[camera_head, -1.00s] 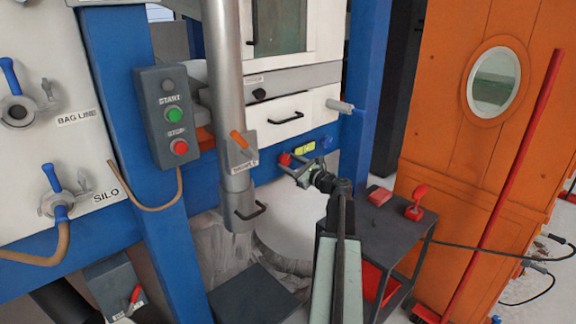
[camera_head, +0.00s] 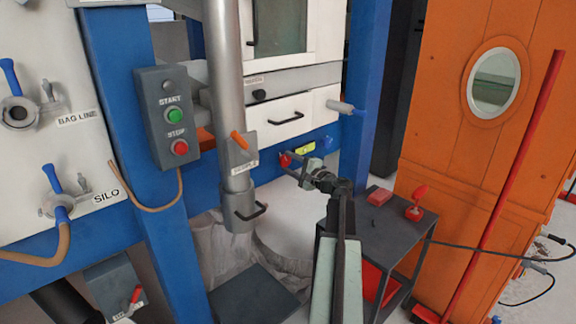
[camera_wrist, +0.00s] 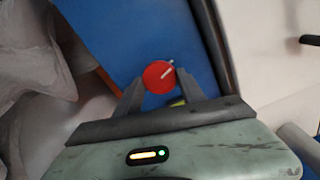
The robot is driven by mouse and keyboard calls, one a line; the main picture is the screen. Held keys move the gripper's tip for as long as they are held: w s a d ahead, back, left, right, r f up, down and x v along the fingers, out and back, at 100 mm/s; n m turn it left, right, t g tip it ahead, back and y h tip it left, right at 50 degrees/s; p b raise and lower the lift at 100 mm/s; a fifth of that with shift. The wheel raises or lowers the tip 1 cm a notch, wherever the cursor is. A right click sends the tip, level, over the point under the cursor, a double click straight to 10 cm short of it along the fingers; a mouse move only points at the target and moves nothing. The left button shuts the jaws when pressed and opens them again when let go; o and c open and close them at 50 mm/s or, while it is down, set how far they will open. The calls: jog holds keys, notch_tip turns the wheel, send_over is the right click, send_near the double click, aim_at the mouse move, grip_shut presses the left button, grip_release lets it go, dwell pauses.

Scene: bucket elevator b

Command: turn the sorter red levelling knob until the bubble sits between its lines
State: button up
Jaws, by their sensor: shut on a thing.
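The red levelling knob (camera_head: 285,160) sits on the sorter's blue beam, below the white drawer. My gripper (camera_head: 292,165) reaches it from the right, and its fingers are shut on the knob. In the wrist view the round red knob (camera_wrist: 159,77) lies between my two fingertips (camera_wrist: 158,88), and a pale pointer mark on it slants up to the right. The yellow bubble level (camera_head: 306,147) is on the beam just right of the knob. It is too small to tell where the bubble sits. In the wrist view only a yellow sliver (camera_wrist: 178,103) shows behind the fingers.
A steel pipe (camera_head: 228,110) with an orange handle stands left of my gripper. A grey control box (camera_head: 166,117) is farther left. A dark cart (camera_head: 385,227) with red items stands to the right, before an orange wall (camera_head: 440,110).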

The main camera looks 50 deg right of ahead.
jog(key=shift+w+r+n, duration=0.1)
jog(key=shift+n, duration=0.8)
jog(key=shift+d, duration=0.1)
jog(key=o, duration=1.3)
jog(key=shift+o, duration=0.2)
jog(key=s, duration=0.7)
jog(key=shift+s+a, duration=0.35)
jog(key=shift+s, duration=0.05)
